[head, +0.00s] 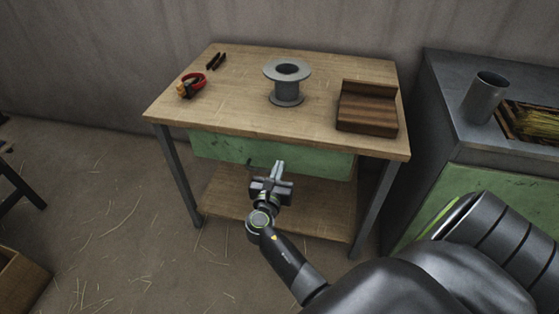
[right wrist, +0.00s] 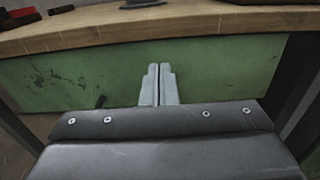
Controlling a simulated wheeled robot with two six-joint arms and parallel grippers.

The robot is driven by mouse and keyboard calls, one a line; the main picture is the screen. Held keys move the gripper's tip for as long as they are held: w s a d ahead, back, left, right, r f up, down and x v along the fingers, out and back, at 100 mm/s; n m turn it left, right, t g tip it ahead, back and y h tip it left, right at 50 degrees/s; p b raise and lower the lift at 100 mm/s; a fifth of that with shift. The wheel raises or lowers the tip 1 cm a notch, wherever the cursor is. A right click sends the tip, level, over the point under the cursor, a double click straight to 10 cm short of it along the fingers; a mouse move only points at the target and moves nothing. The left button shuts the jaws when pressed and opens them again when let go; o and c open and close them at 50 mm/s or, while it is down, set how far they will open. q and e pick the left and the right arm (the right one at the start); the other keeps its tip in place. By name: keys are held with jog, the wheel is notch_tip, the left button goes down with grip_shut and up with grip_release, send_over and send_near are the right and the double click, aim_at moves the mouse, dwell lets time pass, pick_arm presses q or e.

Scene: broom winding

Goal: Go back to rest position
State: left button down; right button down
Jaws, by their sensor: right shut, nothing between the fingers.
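My right gripper (head: 278,168) is in front of the workbench, below the edge of its top, in the head view. Its fingers are together and hold nothing. In the right wrist view the closed fingers (right wrist: 159,84) point at the green panel under the bench top. Whether they touch the panel I cannot tell, though a gap seems to show. My left gripper is in neither view.
On the wooden workbench (head: 232,95) stand a grey spool (head: 287,90), a brown wooden block (head: 368,112), a red-handled tool (head: 192,82) and dark small tools (head: 215,61). A metal cup (head: 484,97) and a straw-filled box (head: 535,124) are on the right cabinet. Floor at left is mostly clear.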

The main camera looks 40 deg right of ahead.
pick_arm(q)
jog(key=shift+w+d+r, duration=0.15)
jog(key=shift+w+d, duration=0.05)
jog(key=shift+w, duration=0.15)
pick_arm(e)
jog(key=v, duration=0.6)
